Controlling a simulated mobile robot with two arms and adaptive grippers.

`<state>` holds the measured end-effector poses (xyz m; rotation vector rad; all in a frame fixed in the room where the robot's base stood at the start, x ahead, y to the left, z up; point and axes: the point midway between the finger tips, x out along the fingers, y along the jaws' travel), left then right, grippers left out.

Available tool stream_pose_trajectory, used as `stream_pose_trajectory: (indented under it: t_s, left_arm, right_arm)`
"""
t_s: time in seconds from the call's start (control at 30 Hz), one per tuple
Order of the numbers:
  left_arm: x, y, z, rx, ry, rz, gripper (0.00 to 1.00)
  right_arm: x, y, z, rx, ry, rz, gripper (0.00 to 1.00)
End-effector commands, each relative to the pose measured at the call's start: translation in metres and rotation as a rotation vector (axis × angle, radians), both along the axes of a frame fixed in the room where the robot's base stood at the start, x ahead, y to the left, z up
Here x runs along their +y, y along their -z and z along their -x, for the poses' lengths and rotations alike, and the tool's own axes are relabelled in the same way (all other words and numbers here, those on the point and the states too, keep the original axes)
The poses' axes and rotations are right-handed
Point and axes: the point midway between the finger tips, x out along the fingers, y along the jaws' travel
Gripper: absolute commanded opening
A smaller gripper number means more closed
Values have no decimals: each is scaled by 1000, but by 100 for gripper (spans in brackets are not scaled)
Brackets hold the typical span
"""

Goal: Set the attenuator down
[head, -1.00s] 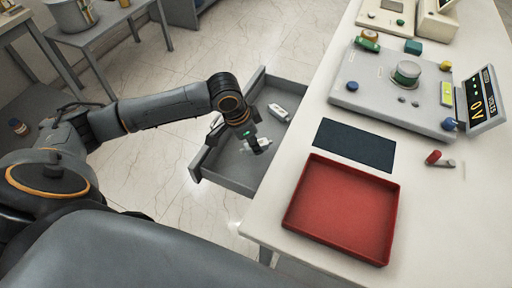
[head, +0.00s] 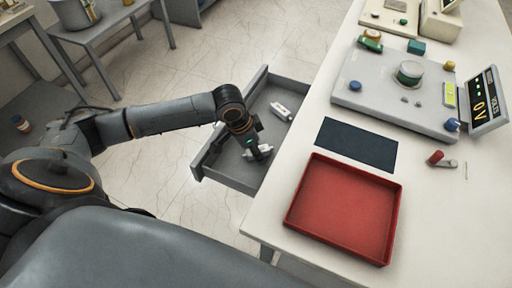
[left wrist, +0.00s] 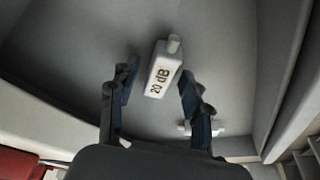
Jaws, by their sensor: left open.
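A white attenuator (left wrist: 160,72) marked "20 dB" lies in the grey open drawer (head: 222,174). In the left wrist view it is between the two fingers of my left gripper (left wrist: 158,80), with space showing on both sides. In the head view my left gripper (head: 254,148) is low inside the drawer, and the white attenuator (head: 266,150) beside its tips is partly hidden. A second white attenuator (head: 281,111) lies farther back in the drawer. In the wrist view this second one (left wrist: 203,128) is partly hidden behind a finger. My left gripper is open. My right gripper does not show.
The white table (head: 465,210) edges the drawer's right side. It carries a red tray (head: 340,205), a dark mat (head: 356,144), a grey test panel (head: 395,95) with a display (head: 484,100), and a red-tipped lever (head: 440,159). Drawer walls stand close around my left gripper.

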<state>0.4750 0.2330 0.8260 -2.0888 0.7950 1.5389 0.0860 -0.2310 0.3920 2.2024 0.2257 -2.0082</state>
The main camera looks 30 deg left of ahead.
Motion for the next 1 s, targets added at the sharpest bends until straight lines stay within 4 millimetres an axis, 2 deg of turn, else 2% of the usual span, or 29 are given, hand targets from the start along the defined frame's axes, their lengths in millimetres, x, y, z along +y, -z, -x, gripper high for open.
stream_pose_trajectory:
  t_s: [0.13, 0.23, 0.5, 0.7, 1.0]
  left_arm:
    - [1, -6, 0, -3, 0, 0, 48]
    - [4, -19, 3, -2, 0, -1, 48]
    - [15, -75, 15, -5, 0, -1, 48]
    - [21, -106, 23, -3, -1, 0, 48]
    - [24, -118, 26, 0, -1, 0, 48]
  right_arm:
    - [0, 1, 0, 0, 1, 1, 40]
    - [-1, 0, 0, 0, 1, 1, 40]
    - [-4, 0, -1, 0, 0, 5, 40]
    - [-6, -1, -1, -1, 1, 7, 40]
    - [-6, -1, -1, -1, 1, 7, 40]
